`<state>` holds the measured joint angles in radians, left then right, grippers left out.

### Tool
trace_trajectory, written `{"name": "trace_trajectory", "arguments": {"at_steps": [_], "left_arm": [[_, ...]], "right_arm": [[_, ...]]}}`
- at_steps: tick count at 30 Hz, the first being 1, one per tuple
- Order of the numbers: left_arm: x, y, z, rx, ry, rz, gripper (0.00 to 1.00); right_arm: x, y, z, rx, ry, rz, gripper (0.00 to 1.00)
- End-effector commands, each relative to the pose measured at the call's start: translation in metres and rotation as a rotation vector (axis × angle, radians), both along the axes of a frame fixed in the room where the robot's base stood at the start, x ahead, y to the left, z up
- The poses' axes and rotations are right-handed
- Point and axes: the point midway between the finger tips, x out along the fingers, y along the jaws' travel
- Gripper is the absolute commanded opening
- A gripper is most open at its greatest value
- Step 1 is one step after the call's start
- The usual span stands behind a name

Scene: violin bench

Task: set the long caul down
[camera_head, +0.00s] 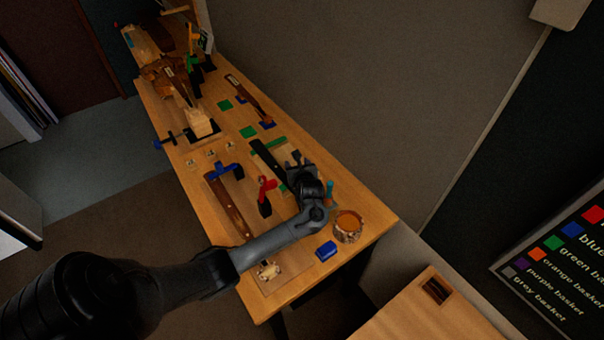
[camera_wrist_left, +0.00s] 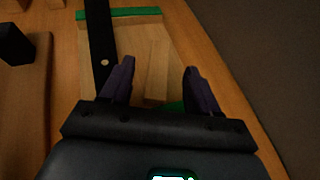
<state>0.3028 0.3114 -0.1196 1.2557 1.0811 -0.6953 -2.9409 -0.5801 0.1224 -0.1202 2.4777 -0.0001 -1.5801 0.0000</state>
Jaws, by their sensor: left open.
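My left gripper (camera_head: 300,162) is open over the right part of the bench. In the left wrist view its two dark fingers (camera_wrist_left: 160,80) are apart, with nothing gripped between them. A pale wooden strip (camera_wrist_left: 157,68), which looks like the long caul, lies beyond and between the fingertips on a wooden surface. A black bar (camera_wrist_left: 99,40) with a small light dot lies to its left, partly behind the left finger; the black bar also shows in the head view (camera_head: 266,158). A green strip (camera_wrist_left: 140,12) lies at the far end. My right gripper is not in view.
A long brown bar (camera_head: 234,211) lies left of the gripper, near a blue clamp (camera_head: 222,170) and a red clamp (camera_head: 266,187). A round container (camera_head: 347,227) and a blue block (camera_head: 326,251) stand near the right end. A violin (camera_head: 166,80) is at the far end.

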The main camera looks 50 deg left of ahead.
Motion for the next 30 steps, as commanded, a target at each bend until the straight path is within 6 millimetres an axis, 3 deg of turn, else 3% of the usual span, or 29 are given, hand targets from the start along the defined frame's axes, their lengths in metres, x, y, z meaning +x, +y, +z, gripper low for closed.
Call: {"name": "trace_trajectory", "arguments": {"at_steps": [6,13,15,18,30], "left_arm": [[-0.015,-0.037,0.023,0.000,0.001,-0.003,0.61],[-0.027,-0.065,0.035,0.001,0.000,0.000,0.61],[-0.029,-0.070,0.036,0.001,0.000,-0.001,0.61],[-0.032,-0.075,0.037,0.000,0.001,0.000,0.61],[-0.033,-0.077,0.036,0.000,0.000,0.000,0.61]], "right_arm": [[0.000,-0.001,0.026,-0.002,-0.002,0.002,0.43],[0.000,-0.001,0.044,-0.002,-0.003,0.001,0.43],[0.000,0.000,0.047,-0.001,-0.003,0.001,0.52],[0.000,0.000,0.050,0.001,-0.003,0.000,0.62],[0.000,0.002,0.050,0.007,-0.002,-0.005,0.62]]}}
